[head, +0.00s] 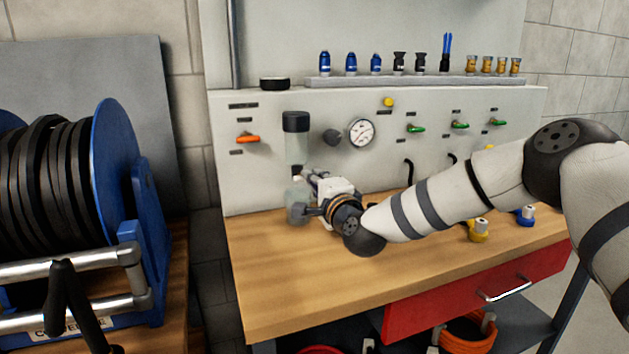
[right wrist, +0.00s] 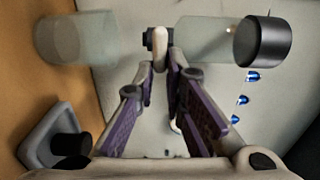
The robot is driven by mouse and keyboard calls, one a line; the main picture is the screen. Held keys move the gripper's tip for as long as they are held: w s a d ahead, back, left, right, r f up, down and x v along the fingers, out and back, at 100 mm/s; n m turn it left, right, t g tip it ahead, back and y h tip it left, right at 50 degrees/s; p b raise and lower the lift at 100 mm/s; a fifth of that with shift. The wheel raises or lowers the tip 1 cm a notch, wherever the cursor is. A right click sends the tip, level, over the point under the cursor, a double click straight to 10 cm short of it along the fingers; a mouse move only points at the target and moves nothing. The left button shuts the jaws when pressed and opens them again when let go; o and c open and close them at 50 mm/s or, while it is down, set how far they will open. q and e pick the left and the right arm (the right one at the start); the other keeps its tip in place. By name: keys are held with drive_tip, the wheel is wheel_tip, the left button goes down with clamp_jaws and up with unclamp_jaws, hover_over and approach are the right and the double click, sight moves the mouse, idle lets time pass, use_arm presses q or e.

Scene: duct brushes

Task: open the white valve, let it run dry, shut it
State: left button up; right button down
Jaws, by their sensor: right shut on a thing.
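The white valve (right wrist: 160,48) is a small pale lever on a dark fitting under the clear filter bowl (right wrist: 205,40). In the head view the clear bowl (head: 297,150) hangs from its black cap (head: 296,122) on the panel. A glass jar (head: 298,200) stands on the bench below it; the jar (right wrist: 75,38) also shows in the right wrist view. My right gripper (right wrist: 166,66) is shut on the white valve lever at its fingertips. In the head view my right gripper (head: 314,186) hides the lever. I cannot tell any water level. My left gripper is out of view.
A pressure gauge (head: 361,132), an orange lever (head: 248,138) and green levers (head: 416,128) are on the panel. Small fittings stand on the shelf (head: 400,80) above. A blue hose reel (head: 115,165) is at left. The front of the wooden bench (head: 300,285) is clear.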

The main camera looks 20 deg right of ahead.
drive_tip(key=shift+a+f, duration=0.1)
idle(0.4)
drive_tip(key=c, duration=1.7)
unclamp_jaws()
drive_tip(key=shift+o, duration=0.2)
drive_tip(key=s, duration=1.2)
drive_tip(key=shift+d, duration=0.2)
